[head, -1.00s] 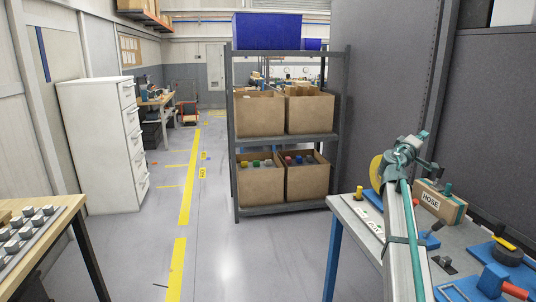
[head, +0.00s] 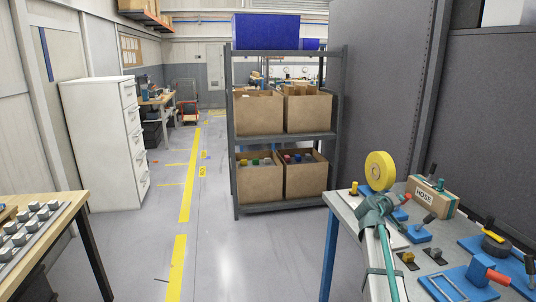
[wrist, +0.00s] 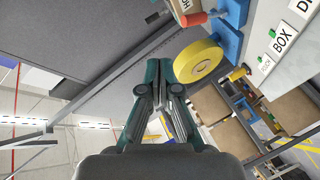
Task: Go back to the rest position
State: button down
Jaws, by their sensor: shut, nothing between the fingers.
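My gripper (wrist: 160,82) shows in the wrist view with its teal and dark fingers drawn together and nothing between them. A yellow disc (wrist: 198,62) appears beside the fingers, to their right in that view; I cannot tell the gap. The disc also shows upright in the head view (head: 380,170) at the back of the grey workbench (head: 347,204). My arm, with a teal joint and cable, is at the lower right of the head view, over the bench's left side.
The bench holds a HOSE box (head: 431,198), a blue clamp fixture (head: 462,283) and several small parts. A shelf rack (head: 236,183) with cardboard boxes stands behind. A white cabinet (head: 103,145) and a wooden table (head: 62,203) are at left. The floor between is clear.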

jog(key=s+a+f+g+y, duration=0.2)
jog(key=s+a+f, duration=0.3)
jog(key=f, duration=0.5)
jog(key=s+a+f+m+g+y, duration=0.15)
jog(key=s+a+f, duration=0.35)
jog(key=f, duration=0.5)
jog(key=s+a+f+g+y, duration=0.25)
jog(key=s+a+f, duration=0.25)
jog(key=f, duration=0.5)
jog(key=s+a+f+g+y, duration=0.2)
jog(key=s+a+f+y, duration=0.1)
jog(key=s+a+f, duration=0.5)
jog(key=s+a+f+g+y, duration=0.25)
jog(key=s+a+f, duration=0.35)
jog(key=s, duration=0.5)
jog(key=s+f+g+b, duration=0.6)
jog(key=s+f+b, duration=1.05)
jog(key=f, duration=0.25)
jog(key=s+f+g+b, duration=0.7)
jog(key=s+f+b, duration=0.8)
jog(key=f+b, duration=0.35)
notch_tip(320, 180, up, 17)
jog(key=w+t+p, duration=0.2)
jog(key=t+p, duration=0.4)
jog(key=p, duration=2.5)
jog(key=shift+a+t+p, duration=0.3)
jog(key=shift+a+t, duration=0.05)
jog(key=shift+a, duration=0.05)
jog(key=shift+f+y, duration=0.15)
jog(key=shift+y, duration=0.1)
